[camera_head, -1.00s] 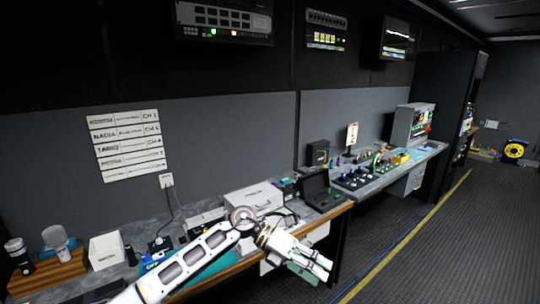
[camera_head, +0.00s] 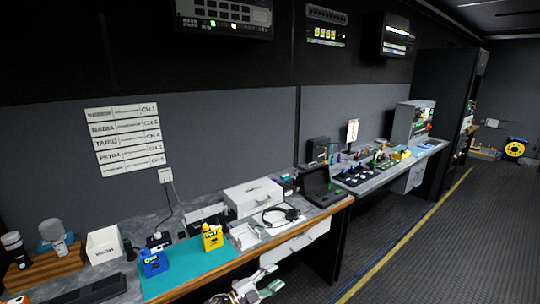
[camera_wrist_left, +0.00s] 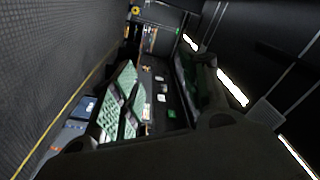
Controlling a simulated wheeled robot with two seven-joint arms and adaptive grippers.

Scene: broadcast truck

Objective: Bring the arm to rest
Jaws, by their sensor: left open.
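My left gripper (camera_head: 262,287) shows at the bottom edge of the head view, low in front of the bench's front edge. It is open and empty, and most of the arm behind it is out of the picture. In the left wrist view its green-padded fingers (camera_wrist_left: 121,103) stand apart with nothing between them. My right gripper is in neither view.
The bench holds a teal mat (camera_head: 186,264) with a blue pack (camera_head: 153,263) and a yellow pack (camera_head: 212,238). A headset (camera_head: 281,215), a white box (camera_head: 253,196) and a dark laptop-like case (camera_head: 321,190) stand farther right. The aisle floor (camera_head: 440,250) is clear.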

